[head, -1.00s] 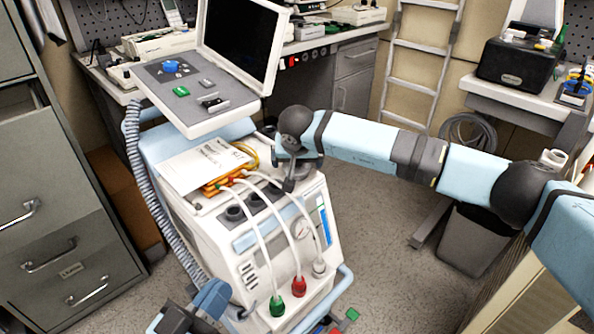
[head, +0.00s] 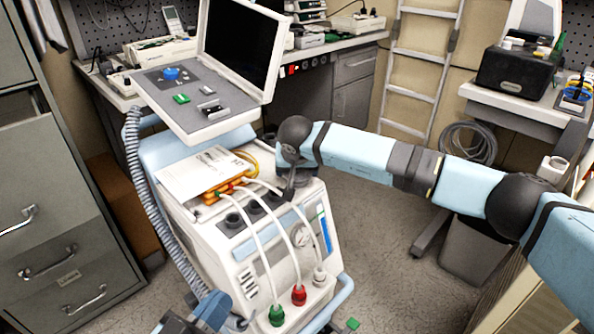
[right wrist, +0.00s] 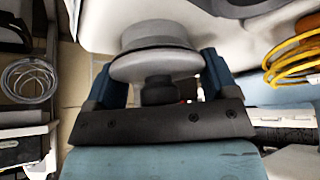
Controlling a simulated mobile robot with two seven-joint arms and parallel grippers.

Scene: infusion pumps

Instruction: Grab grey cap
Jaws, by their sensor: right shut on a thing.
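The grey cap (right wrist: 158,62) is a round disc with a narrower raised part, in the right wrist view. It sits between the two blue fingers of my right gripper (right wrist: 158,85), which is shut on it. In the head view my right gripper (head: 288,188) points down at the top rear of the white pump unit (head: 262,262), beside its dark round sockets (head: 235,219). The cap is hidden there by the gripper and wrist. My left gripper (head: 190,318) is at the bottom edge, left of the unit, partly cut off; its jaw opening is unclear.
White hoses run over the unit's front to a green connector (head: 277,315), a red connector (head: 299,295) and a pale connector (head: 319,276). Papers (head: 205,172) lie on top, below a tilted monitor (head: 240,45). Filing cabinets (head: 50,200) stand left; open floor (head: 385,250) lies right.

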